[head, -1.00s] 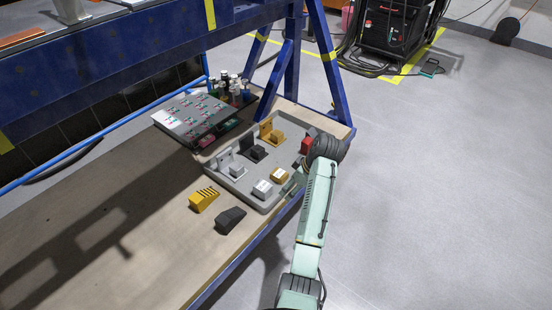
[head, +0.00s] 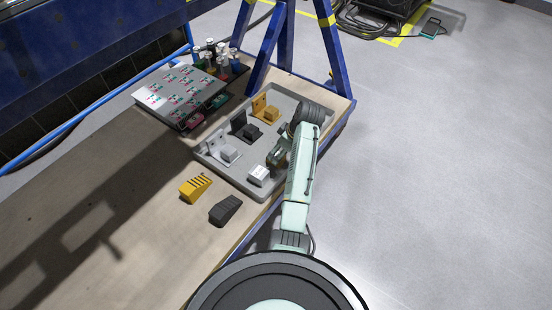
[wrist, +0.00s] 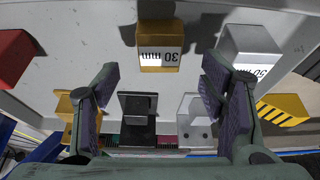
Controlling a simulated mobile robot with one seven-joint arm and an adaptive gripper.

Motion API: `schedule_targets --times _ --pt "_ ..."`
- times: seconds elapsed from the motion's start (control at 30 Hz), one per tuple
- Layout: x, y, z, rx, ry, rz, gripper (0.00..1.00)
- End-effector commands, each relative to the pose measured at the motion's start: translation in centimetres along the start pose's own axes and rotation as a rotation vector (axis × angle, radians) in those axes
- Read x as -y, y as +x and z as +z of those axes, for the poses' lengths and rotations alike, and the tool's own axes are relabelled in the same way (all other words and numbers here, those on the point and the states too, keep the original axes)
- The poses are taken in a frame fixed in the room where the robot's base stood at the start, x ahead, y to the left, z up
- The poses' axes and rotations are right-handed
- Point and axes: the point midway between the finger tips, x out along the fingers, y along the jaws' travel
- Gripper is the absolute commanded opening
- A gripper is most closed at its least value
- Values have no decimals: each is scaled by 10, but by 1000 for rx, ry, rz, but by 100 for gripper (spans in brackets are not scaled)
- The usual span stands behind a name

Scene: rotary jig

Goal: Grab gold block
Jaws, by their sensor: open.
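The gold block (wrist: 160,45), labelled "30 mm", lies in the grey tray (wrist: 80,20) at the upper middle of the wrist view. My gripper (wrist: 160,72) is open, with one finger to the left and one to the right of the gold block's line, apart from it. Nothing is between the fingers. In the head view my gripper (head: 276,156) is over the tray's right side, and the gold block is hidden behind it and the arm.
A silver block (wrist: 248,48) lies right of the gold one, a red block (wrist: 14,58) left. Gold, black (wrist: 137,112) and silver (wrist: 195,115) brackets stand across the tray. Yellow (head: 195,188) and black (head: 226,210) wedges lie outside it.

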Motion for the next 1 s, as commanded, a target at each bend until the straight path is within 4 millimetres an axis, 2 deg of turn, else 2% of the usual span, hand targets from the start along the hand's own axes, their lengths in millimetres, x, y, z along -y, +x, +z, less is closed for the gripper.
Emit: schedule_targets --times 0.3,0.6,1.0 --pt "1 44 5 0 0 -2 65" --pt "1 48 6 0 0 0 65" --pt "1 48 5 0 0 0 38"
